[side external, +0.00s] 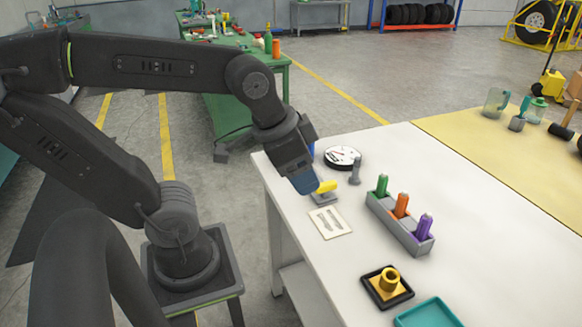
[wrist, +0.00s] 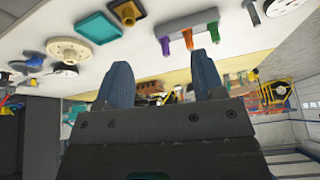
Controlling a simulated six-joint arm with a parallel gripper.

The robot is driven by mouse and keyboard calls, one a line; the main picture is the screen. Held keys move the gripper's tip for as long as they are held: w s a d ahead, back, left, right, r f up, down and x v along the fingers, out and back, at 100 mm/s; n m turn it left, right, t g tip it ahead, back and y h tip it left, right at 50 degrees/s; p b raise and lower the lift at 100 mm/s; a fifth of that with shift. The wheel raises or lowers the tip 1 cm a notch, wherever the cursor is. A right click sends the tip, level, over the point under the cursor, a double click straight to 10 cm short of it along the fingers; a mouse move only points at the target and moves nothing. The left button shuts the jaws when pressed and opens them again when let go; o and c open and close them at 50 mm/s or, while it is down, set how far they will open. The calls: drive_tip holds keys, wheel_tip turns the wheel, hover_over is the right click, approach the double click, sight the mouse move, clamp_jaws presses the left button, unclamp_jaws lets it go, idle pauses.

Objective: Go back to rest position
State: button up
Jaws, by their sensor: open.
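My gripper (side external: 306,184) hangs over the near left edge of the white table (side external: 470,195) in the side view, tilted downward. Its two blue fingers are apart in the wrist view (wrist: 161,62), with nothing held between them. A small yellow piece on a grey base (side external: 325,190) stands close beside the fingertips in the side view. I cannot tell whether they touch. The wrist view is upside down, with the table at the top.
A grey rack (side external: 408,228) holds green, orange and purple pieces. A dial gauge (side external: 342,157), a white card (side external: 330,222), a black tray with a yellow part (side external: 387,288) and a teal tray (side external: 428,314) lie on the table. A green bench (side external: 235,90) stands behind.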

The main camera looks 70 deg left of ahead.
drive_tip(key=shift+s+a+n+t, duration=0.35)
drive_tip(key=shift+s+n, duration=0.4)
drive_tip(key=shift+n, duration=0.35)
